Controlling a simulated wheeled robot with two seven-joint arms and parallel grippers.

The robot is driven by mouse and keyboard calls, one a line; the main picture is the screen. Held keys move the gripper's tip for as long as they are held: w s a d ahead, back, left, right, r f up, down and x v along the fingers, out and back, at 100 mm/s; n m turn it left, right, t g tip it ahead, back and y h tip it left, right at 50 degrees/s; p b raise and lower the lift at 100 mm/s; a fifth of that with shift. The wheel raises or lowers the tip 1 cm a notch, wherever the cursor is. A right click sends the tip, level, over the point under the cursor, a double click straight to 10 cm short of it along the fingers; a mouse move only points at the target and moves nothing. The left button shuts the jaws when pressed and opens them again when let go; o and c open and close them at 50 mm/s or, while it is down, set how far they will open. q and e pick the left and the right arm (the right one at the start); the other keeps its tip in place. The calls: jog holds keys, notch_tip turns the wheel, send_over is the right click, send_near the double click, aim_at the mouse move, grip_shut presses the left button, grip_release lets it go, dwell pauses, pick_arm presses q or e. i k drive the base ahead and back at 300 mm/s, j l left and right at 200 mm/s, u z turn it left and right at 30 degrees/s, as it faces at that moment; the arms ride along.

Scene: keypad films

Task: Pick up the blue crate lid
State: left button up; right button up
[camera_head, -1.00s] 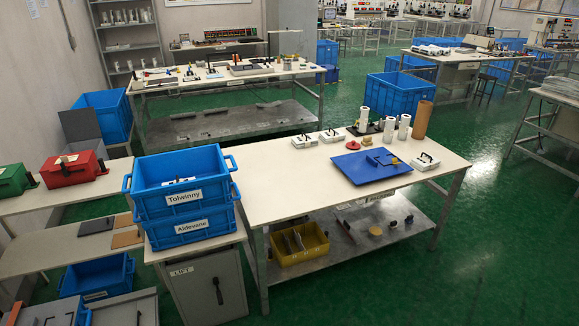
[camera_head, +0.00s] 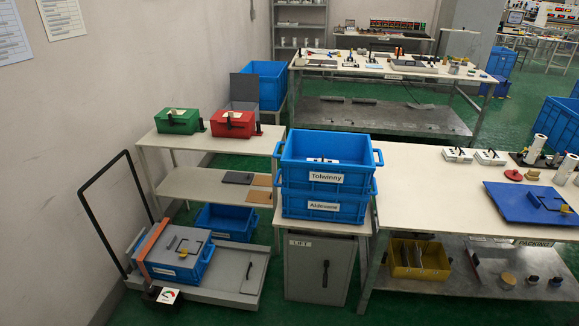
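The blue crate lid (camera_head: 515,207) is a flat blue panel with a dark handle and a small yellow piece on top. Neither of my grippers shows in the head view.
Two stacked blue crates (camera_head: 325,177), labelled Tolwinny and Aldevane, stand on a cabinet (camera_head: 318,270) left of the bench. A cart (camera_head: 213,284) holds a grey-lidded crate. Rolls, small white boxes and a red disc (camera_head: 513,175) surround the lid. Green floor shows between benches.

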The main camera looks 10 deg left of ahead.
aim_at(517, 203)
jog(key=z, duration=1.3)
jog(key=i+l, duration=0.45)
jog(key=i+l+u, duration=0.1)
jog(key=i+l, duration=0.35)
jog(key=l, duration=0.25)
